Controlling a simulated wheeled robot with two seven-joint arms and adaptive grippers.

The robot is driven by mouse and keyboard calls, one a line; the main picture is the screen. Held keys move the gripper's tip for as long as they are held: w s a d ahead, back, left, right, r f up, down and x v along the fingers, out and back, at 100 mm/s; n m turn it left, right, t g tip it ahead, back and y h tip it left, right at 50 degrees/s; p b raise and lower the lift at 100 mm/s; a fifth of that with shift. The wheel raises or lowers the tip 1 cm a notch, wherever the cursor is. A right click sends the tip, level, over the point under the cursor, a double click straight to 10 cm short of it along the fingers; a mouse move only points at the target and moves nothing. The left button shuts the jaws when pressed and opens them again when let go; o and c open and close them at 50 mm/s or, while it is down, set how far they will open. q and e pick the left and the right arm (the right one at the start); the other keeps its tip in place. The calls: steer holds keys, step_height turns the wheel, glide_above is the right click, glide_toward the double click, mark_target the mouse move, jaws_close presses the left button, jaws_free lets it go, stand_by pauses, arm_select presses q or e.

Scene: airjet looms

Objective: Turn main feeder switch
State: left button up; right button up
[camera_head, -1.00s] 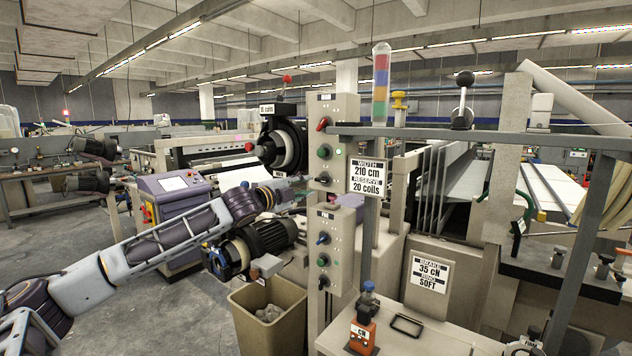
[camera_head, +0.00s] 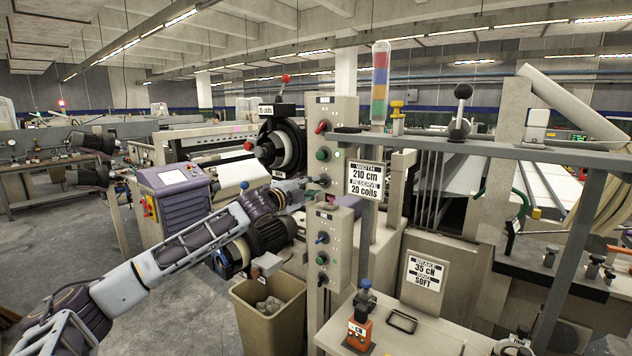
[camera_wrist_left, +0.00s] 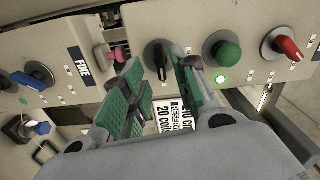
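A beige control panel (camera_head: 334,112) stands upright in the middle of the head view. It carries a red knob (camera_head: 322,127), a green knob (camera_head: 322,154) and a black rotary switch (camera_head: 323,179). No label naming the main feeder switch is readable. My left gripper (camera_head: 306,183) reaches the panel from the left at the black switch's height. In the left wrist view my left gripper (camera_wrist_left: 161,70) is open, its green-padded fingers on either side of the black switch (camera_wrist_left: 157,56). I cannot tell whether they touch it. The green knob (camera_wrist_left: 225,52) is right of the fingers. My right gripper is not in view.
A lower panel (camera_head: 325,218) with a blue knob (camera_head: 321,238) sits below. A sign (camera_head: 364,182) hangs right of the panel. A motor (camera_head: 270,234) and a bin (camera_head: 268,318) stand below my left arm. A rail (camera_head: 470,147) extends rightward.

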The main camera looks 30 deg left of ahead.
mark_target(319, 183)
arm_select(q)
steer(key=shift+w+r+p, duration=0.15)
steer(key=shift+w+p, duration=0.25)
steer(key=shift+w, duration=0.2)
steer(key=shift+w+d+p, duration=0.1)
steer(key=shift+w+p, duration=0.3)
steer(key=shift+w, duration=0.45)
steer(key=shift+w+p, duration=0.1)
steer(key=shift+p, duration=0.35)
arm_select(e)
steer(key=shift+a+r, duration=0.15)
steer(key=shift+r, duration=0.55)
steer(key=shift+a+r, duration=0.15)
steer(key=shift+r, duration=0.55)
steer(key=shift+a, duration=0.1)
arm_select(q)
jaws_close()
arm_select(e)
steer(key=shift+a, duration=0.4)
